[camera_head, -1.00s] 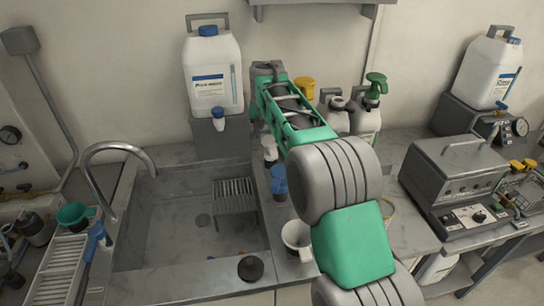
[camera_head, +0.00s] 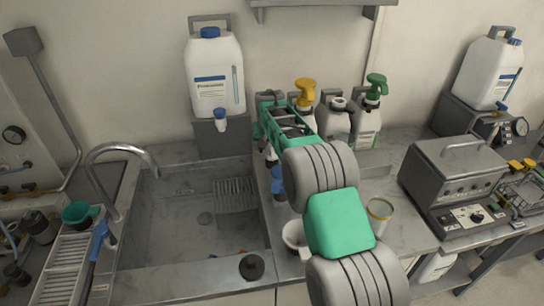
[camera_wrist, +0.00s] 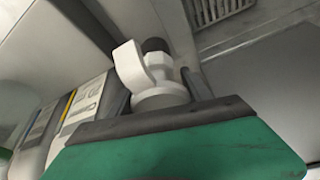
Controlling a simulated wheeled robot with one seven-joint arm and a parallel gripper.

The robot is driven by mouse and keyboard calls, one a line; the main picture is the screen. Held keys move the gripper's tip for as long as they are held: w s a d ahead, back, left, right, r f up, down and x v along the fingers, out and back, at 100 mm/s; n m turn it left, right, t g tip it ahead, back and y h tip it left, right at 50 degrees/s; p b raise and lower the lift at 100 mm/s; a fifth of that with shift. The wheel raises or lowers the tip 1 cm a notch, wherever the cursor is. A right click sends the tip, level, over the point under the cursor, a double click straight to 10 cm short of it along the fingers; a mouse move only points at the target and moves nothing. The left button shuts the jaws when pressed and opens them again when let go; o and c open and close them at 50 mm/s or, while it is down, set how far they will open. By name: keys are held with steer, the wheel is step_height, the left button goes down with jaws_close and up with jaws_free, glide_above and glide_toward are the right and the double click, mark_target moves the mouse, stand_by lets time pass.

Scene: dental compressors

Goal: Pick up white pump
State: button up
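The white pump (camera_wrist: 150,72) shows in the wrist view, with a pale spout, a round collar and a dark tip. It stands just beyond the dark edge of my gripper (camera_wrist: 158,92), between two grey fingers. The fingers are apart, one on each side of the collar; I cannot tell whether they touch it. In the head view my gripper (camera_head: 268,112) is low over the counter strip beside the sink. A small white part (camera_head: 271,155) shows below it, probably the pump, mostly hidden by my arm.
The sink (camera_head: 190,225) lies left of my gripper. A large white canister (camera_head: 213,85) stands behind on a grey stand. Several spray bottles (camera_head: 366,120) stand close on the right. A blue item (camera_head: 277,182) and a white mug (camera_head: 293,235) are nearer on the counter strip.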

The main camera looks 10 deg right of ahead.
steer(key=c, duration=0.8)
steer(key=shift+r, duration=0.1)
